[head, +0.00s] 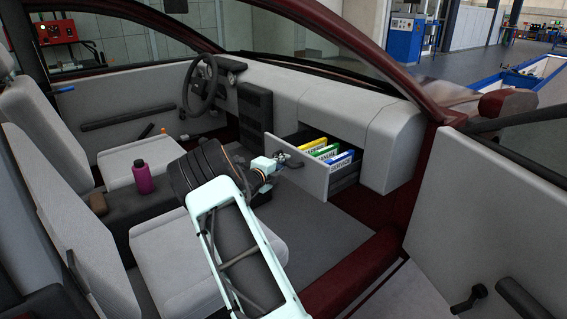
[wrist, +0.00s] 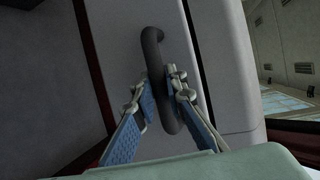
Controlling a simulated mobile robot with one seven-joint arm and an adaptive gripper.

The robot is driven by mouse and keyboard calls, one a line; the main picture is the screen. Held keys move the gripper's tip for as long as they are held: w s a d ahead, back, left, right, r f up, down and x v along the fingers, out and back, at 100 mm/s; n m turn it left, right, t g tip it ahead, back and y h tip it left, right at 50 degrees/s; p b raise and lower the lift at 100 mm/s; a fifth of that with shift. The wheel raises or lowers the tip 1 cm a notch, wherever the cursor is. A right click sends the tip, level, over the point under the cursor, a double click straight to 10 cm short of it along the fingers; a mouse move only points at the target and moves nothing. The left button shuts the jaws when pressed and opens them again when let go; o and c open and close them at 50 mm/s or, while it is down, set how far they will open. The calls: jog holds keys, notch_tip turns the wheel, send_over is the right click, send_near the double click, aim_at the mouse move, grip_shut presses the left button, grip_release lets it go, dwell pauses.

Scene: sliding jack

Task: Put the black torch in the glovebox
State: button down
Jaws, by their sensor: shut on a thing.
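The glovebox is a grey drawer (head: 312,180) under the dashboard, pulled open. Its dark curved handle (wrist: 151,42) is on the front panel. My gripper (head: 283,160) is at this front, with its fingers around the handle; the blue-padded fingers (wrist: 155,84) show on either side of it in the wrist view. A small slim dark thing (head: 147,131) lies on the far seat, but I cannot tell whether it is the black torch. I see no torch clearly.
Yellow (head: 311,145), green (head: 325,151) and blue (head: 340,160) booklets stand in the drawer. A magenta bottle (head: 142,178) and a brown object (head: 98,204) are on the console between the seats. The footwell floor (head: 325,226) is clear. The red door sill (head: 355,270) lies at the front.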

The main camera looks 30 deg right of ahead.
jog(key=a, duration=0.4)
jog(key=shift+s+a, duration=0.3)
jog(key=shift+a, duration=0.05)
jog(key=c, duration=1.9)
grip_release()
jog(key=shift+c, duration=0.2)
jog(key=v, duration=1.2)
jog(key=shift+r, duration=0.1)
